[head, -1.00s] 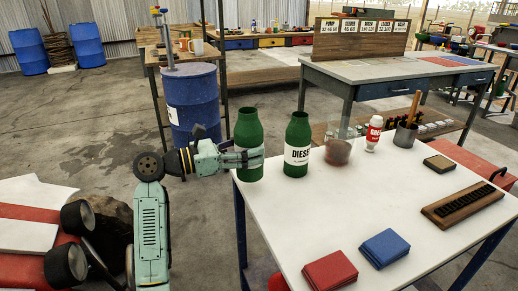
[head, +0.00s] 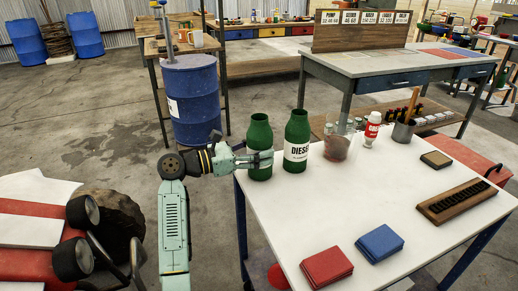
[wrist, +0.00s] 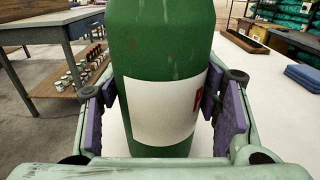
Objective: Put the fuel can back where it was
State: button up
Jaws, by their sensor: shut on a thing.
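My gripper (head: 262,160) is shut around a green bottle-shaped can (head: 259,135) at the far left corner of the white table (head: 360,215). In the wrist view the same can (wrist: 160,55) is upright between the two purple-padded fingers. Its white label (wrist: 160,112) shows part of a red letter; the rest is turned away. I cannot tell whether its base touches the tabletop. A second green can, labelled DIESEL (head: 297,137), stands upright just to its right, with a narrow gap between them.
A clear glass with brown contents (head: 337,147), a red-and-white bottle (head: 371,130) and a grey pot (head: 403,132) stand right of the cans. The table's middle is clear.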

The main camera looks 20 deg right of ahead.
jog(key=shift+f+b, duration=0.2)
jog(key=shift+b, duration=0.1)
jog(key=o, duration=1.4)
jog(key=shift+r, duration=0.1)
jog(key=shift+r+p, duration=0.2)
jog(key=shift+p, duration=0.15)
jog(key=a+b, duration=0.3)
jog(key=a, duration=0.9)
jog(key=shift+s+b, duration=0.2)
jog(key=shift+b, duration=0.2)
